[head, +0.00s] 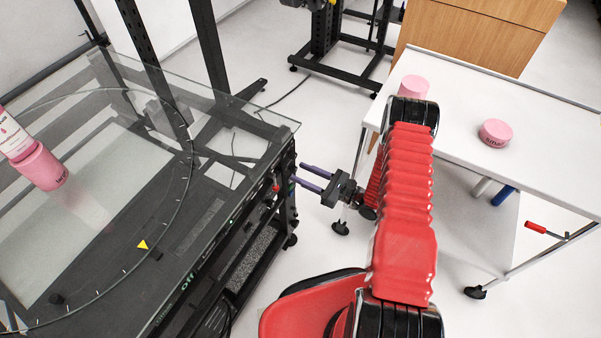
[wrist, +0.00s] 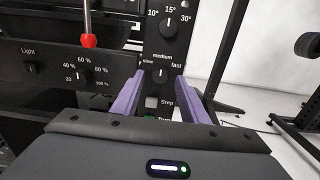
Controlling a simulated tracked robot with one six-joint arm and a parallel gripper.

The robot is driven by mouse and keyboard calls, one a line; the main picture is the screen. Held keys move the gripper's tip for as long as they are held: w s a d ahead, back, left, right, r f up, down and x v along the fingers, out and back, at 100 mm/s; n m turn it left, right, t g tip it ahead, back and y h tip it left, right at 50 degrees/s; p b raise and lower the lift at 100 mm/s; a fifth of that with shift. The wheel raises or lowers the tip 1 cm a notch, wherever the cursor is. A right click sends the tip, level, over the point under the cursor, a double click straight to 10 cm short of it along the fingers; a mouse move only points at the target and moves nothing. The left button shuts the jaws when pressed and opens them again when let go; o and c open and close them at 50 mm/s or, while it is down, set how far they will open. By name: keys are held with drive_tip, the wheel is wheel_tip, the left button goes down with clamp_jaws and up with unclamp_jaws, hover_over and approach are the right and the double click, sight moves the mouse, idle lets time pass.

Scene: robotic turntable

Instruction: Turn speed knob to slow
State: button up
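The speed knob (wrist: 161,74) is a small dark round knob on the black control panel (wrist: 120,68), marked slow on its left, medium above and fast on its right. Its light mark seems to point up toward medium. My gripper (wrist: 157,82) has its two purple fingers apart, one on each side below the knob in the wrist view, with nothing between them. I cannot tell whether they touch the panel. In the head view my gripper (head: 298,173) reaches left to the turntable's front panel, where the knob is too small to make out.
An angle knob (wrist: 168,25) sits above, a light knob (wrist: 82,75) to the left, and a red-tipped lever (wrist: 88,40) upper left. The glass turntable (head: 245,115) carries a pink bottle (head: 40,165). A white cart (head: 555,150) stands right.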

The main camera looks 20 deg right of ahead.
drive_tip(key=shift+w+a, duration=0.5)
drive_tip(key=shift+c, duration=0.2)
clamp_jaws()
drive_tip(key=shift+n, duration=4.5)
